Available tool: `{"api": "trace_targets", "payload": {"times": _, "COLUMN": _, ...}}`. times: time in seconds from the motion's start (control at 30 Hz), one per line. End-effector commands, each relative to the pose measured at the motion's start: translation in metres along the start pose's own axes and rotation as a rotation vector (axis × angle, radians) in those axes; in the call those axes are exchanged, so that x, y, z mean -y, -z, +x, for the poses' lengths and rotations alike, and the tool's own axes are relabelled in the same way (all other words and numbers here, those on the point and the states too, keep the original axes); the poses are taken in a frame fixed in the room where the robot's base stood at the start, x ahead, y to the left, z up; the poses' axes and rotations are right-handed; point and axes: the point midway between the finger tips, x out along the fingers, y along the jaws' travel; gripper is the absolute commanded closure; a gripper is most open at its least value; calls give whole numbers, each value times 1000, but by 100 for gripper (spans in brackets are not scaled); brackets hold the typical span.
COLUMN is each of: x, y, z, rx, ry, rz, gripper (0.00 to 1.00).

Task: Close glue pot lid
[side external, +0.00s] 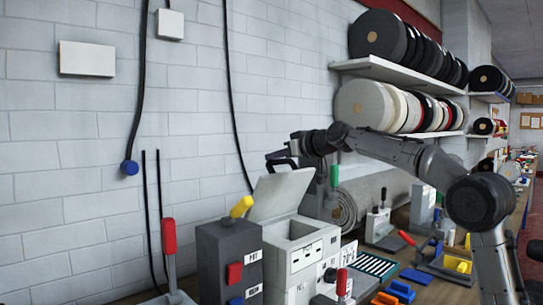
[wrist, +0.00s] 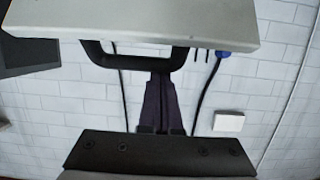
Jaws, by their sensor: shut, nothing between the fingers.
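The glue pot (side external: 303,255) is a pale grey box on the bench in the side view. Its lid (side external: 282,192) stands open, tilted up and back toward the wall. A black loop handle (side external: 284,163) is at the lid's upper edge. In the wrist view the lid (wrist: 130,20) spans the top, with the handle (wrist: 133,64) below it. My gripper (side external: 274,155) is beside the handle at the top of the raised lid. In the wrist view its dark fingers (wrist: 161,76) are together, tips close to the handle; I cannot tell whether they touch it.
A dark grey box with a yellow lever (side external: 240,207) stands left of the pot. A red-handled lever (side external: 169,236) is farther left. A rolled rug (side external: 365,195) lies behind, right of the pot. Shelves of rolls (side external: 400,108) hang above. The wall behind the lid is mostly bare.

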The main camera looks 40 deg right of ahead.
Motion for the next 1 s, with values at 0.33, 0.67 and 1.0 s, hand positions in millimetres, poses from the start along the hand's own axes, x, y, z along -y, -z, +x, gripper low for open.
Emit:
{"api": "trace_targets", "payload": {"times": 0.33, "x": -1, "y": -37, "z": -45, "rx": 9, "ry": -1, "rz": 3, "gripper": 100}}
{"api": "trace_targets", "payload": {"times": 0.67, "x": -2, "y": -88, "z": -80, "rx": 11, "ry": -1, "rz": 5, "gripper": 100}}
{"api": "trace_targets", "payload": {"times": 1.0, "x": -3, "y": -134, "z": -98, "rx": 5, "ry": 0, "rz": 3, "gripper": 100}}
